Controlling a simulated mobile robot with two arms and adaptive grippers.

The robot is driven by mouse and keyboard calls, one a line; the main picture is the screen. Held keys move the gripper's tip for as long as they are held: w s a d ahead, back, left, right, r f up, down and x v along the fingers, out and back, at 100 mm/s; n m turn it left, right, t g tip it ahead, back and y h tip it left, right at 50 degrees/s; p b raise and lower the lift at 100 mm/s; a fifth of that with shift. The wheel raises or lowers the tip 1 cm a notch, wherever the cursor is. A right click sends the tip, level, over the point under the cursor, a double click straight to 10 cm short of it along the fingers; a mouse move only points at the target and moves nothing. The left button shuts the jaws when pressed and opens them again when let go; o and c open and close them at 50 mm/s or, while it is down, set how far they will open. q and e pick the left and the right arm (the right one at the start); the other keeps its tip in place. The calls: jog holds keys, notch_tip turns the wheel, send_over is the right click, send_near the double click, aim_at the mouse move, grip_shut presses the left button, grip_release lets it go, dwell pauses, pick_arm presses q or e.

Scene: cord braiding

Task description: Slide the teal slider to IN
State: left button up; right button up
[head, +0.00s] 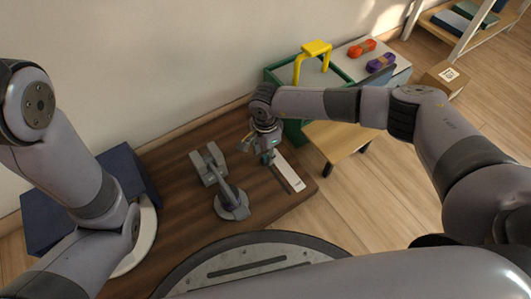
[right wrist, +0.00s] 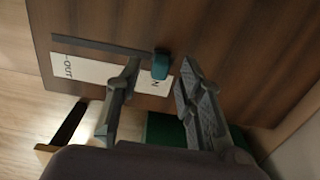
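The teal slider (right wrist: 161,64) sits in the right wrist view at the right-hand end of the visible dark slot (right wrist: 95,45), by the IN end of the white label (right wrist: 78,70). OUT is at the label's left end; a finger covers part of the label. My right gripper (right wrist: 159,66) is open, with one finger on each side of the slider and a gap showing on both sides. In the head view the right gripper (head: 262,154) is low over the board by the label (head: 290,174) and mostly hides the slider. My left gripper is out of view.
A grey fixture (head: 209,165) and a grey round-based piece (head: 232,204) stand on the brown board (head: 180,215), left of the right gripper. A green crate with a yellow handle (head: 315,50), orange (head: 362,47) and purple (head: 381,63) cord bundles lie behind my right arm.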

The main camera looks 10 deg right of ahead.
notch_tip(320, 180, up, 11)
dwell(0.3)
jog(key=shift+f, duration=0.1)
dwell(0.4)
